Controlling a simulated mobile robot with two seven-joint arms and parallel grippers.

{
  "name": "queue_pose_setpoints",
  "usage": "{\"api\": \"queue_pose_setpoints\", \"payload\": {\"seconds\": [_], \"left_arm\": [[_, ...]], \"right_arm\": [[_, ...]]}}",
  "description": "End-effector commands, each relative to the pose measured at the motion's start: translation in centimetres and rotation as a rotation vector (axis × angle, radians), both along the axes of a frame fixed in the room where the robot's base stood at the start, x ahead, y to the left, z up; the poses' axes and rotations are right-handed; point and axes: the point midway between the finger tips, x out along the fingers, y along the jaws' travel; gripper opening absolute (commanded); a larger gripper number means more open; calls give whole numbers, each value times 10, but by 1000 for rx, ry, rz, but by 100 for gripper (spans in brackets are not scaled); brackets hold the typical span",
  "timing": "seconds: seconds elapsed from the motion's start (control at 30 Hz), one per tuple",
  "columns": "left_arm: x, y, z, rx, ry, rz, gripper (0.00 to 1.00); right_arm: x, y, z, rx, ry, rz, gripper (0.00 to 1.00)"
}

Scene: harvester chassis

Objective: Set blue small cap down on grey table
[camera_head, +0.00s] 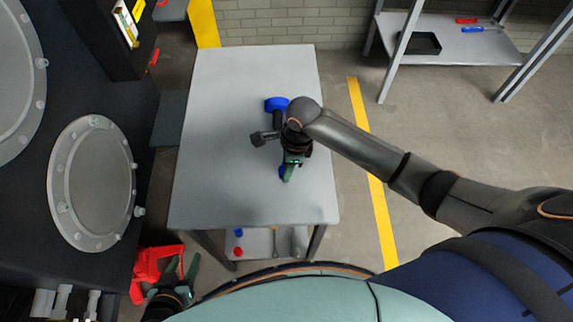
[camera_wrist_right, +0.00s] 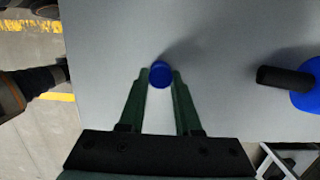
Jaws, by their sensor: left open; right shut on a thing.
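The blue small cap (camera_wrist_right: 160,74) is round and sits between the two green fingertips of my right gripper (camera_wrist_right: 161,80) in the right wrist view. My right gripper is shut on it over the grey table (camera_head: 225,130). In the head view only a bit of the cap (camera_head: 282,172) shows beside the right gripper (camera_head: 287,175). A shadow lies on the table by the cap; I cannot tell whether the cap touches the surface. My left gripper (camera_head: 180,270) is open at the bottom left, off the table, beside a red part.
A larger blue object (camera_head: 276,104) with a black handle lies on the table beyond my right gripper. The table's left half is clear. The red part (camera_head: 150,266) is at the lower left. Small items lie on the shelf below the table. A metal rack (camera_head: 455,45) stands at the back right.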

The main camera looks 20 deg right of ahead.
Motion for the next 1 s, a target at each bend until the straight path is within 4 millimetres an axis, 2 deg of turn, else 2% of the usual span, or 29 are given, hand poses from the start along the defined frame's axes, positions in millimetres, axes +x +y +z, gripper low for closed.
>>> {"api": "queue_pose_setpoints", "payload": {"seconds": [0.5,0.53,0.83,1.0], "left_arm": [[0,0,4,0,-1,0,50],[0,0,4,0,-1,0,50],[0,0,3,0,-2,0,50],[0,0,3,0,-2,0,50]], "right_arm": [[0,1,-3,2,2,-1,0],[0,1,-4,1,1,-1,35],[0,0,-4,0,0,0,67],[0,0,-4,0,0,0,67]]}}
